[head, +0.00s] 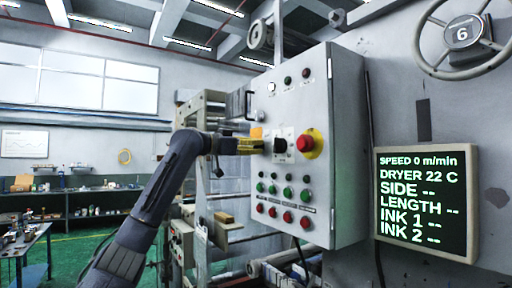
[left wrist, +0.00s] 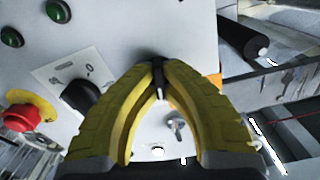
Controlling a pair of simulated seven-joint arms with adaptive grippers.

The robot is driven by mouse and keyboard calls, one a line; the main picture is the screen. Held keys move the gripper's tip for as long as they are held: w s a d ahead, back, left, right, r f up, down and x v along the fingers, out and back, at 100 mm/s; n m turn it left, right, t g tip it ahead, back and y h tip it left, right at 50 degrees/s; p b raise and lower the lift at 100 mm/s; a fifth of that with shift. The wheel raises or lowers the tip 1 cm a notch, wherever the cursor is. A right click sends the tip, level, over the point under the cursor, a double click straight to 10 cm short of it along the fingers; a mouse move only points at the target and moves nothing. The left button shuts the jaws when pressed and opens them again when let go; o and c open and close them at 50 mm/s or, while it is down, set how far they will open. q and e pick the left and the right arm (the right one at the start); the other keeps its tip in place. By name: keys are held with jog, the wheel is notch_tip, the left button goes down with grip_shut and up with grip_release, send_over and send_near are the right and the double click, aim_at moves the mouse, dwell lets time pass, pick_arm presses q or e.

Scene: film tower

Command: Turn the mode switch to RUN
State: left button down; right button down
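My left gripper (head: 260,146) reaches the left part of the grey control panel's face with its yellow fingers. In the left wrist view its fingertips (left wrist: 158,68) come together around a small black knob (left wrist: 159,80) with a white mark. This looks like the mode switch; its label and setting are hidden. Another black rotary knob (head: 280,145) sits to its right on a white plate. That knob also shows in the left wrist view (left wrist: 80,96), beside a "0". My right gripper is not in view.
A red emergency button (head: 306,143) on a yellow ring stands right of the knobs. Green buttons (head: 273,189) and red buttons (head: 288,217) lie below. A display (head: 425,203) reads speed 0 m/min. A handwheel (head: 465,35) is at upper right. Open space lies left of the panel.

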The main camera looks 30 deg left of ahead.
pick_arm(q)
jog(key=m, duration=0.6)
jog(key=shift+d+m, duration=0.15)
jog(key=shift+m, duration=0.15)
jog(key=shift+f, duration=0.1)
dwell(0.4)
jog(key=c, duration=1.5)
grip_release()
jog(key=shift+v, duration=6)
